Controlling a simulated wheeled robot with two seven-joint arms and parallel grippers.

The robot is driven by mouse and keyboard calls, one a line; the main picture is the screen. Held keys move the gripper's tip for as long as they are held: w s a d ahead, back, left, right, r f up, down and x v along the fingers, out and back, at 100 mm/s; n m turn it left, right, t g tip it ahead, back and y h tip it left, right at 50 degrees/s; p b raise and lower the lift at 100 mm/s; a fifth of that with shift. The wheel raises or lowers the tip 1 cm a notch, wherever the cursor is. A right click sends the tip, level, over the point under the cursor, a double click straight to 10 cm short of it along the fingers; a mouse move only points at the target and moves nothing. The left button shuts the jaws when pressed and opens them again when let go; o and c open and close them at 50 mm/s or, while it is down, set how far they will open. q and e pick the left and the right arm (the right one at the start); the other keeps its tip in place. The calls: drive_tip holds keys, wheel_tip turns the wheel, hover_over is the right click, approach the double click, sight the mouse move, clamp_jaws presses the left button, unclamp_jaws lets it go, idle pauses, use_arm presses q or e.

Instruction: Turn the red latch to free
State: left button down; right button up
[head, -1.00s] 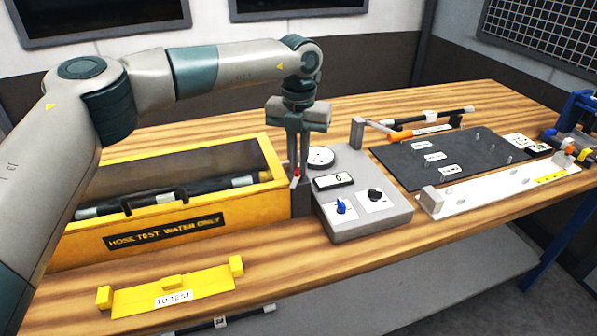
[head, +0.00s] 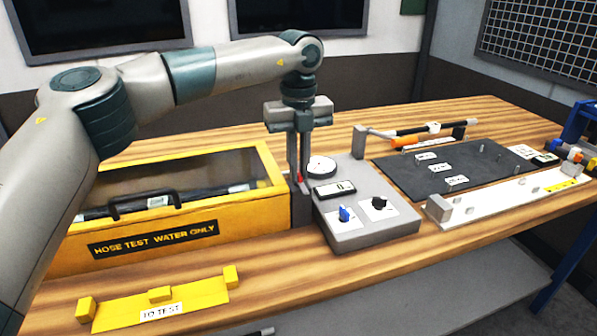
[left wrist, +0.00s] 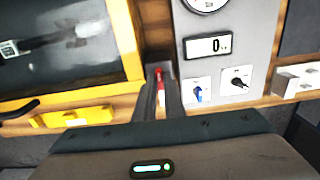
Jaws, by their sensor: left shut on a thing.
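The red latch (head: 300,178) sits at the right end of the yellow hose-test box (head: 262,204), beside the grey control console. Only a small red part of it shows between the fingers; the rest is hidden, so its exact angle cannot be told. My left gripper (head: 298,184) points down from above and is shut on the red latch. In the left wrist view the latch (left wrist: 159,73) shows red between the fingertips (left wrist: 160,82). My right gripper is in neither view.
The grey console (head: 365,232) with a round gauge, display, blue knob (head: 345,214) and black knob (head: 379,203) stands close to the right. The box's clear lid is down, with a black handle (head: 146,197). A yellow "TO TEST" rack (head: 200,293) lies in front. A dark board (head: 440,168) is farther right.

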use_arm(q)
drive_tip(key=shift+w+r, duration=0.1)
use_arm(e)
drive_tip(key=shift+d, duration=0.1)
use_arm(q)
drive_tip(key=c, duration=1.8)
unclamp_jaws()
drive_tip(key=shift+c, duration=0.2)
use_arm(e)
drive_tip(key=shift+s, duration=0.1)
use_arm(q)
drive_tip(key=shift+r, duration=0.45)
wheel_tip(320, 180, up, 16)
drive_tip(key=shift+r+b, duration=0.2)
drive_tip(key=shift+b, duration=0.15)
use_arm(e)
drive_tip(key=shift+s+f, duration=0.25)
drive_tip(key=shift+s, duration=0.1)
